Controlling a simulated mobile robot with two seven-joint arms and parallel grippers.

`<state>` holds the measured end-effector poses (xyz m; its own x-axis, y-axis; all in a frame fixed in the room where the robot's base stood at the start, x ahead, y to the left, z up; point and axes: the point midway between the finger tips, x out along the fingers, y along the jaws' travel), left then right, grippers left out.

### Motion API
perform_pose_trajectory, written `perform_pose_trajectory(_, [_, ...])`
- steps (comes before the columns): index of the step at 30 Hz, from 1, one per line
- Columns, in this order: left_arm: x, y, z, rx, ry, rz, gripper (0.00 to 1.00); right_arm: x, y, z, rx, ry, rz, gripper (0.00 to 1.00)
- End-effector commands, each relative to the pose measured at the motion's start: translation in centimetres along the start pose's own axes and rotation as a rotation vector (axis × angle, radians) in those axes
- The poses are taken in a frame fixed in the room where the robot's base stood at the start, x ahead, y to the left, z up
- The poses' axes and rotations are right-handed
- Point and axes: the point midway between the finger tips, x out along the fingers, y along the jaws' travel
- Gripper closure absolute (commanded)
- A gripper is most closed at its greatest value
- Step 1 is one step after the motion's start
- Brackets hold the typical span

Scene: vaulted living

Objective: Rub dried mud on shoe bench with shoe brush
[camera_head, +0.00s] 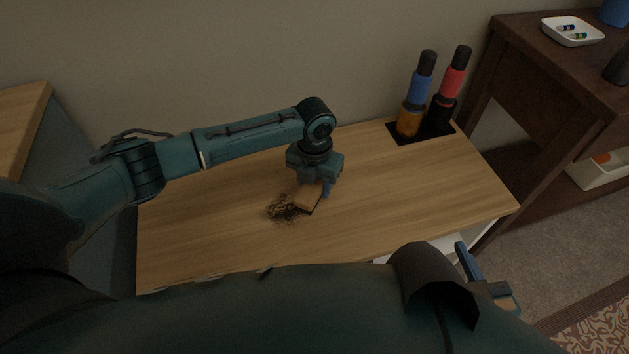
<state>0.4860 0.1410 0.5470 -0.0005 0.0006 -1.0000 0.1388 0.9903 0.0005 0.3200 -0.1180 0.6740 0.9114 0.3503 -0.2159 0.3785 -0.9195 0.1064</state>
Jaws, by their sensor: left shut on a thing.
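The shoe bench (430,175) has a light wood top and stands against the wall. The dried mud (282,209) is a brown, crumbly patch near the middle of it. My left gripper (318,186) is shut on the shoe brush (308,197), which has a tan wooden body and a dark underside. The brush is tilted at the right edge of the mud patch, low over the bench top; I cannot tell whether its bristles touch. My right gripper (487,283) shows partly beyond the bench's front right corner, behind my dark arm link. Its jaw opening is unclear.
Two bottles, one blue and amber (413,97), one red and black (450,92), stand on a dark inset at the bench's back right. A dark wood table (545,75) with a white dish (572,31) stands right. The bench top around the mud is clear.

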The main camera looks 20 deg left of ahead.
Motion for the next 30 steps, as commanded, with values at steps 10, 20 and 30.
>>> perform_pose_trajectory(10, [0.8, 0.0, 0.0, 0.000, 0.000, 0.000, 0.75, 0.1, 0.0, 0.4, 0.000, 0.000, 0.000, 0.64])
perform_pose_trajectory(20, [0.5, 0.6, -0.6, 0.000, 0.001, 0.000, 0.75, -0.2, 0.1, -0.7, 0.000, 0.000, 0.000, 0.64])
perform_pose_trajectory(30, [0.4, 2.6, -2.4, 0.001, 0.000, 0.000, 0.75, -0.7, 0.3, -3.0, 0.000, 0.000, 0.000, 0.64])
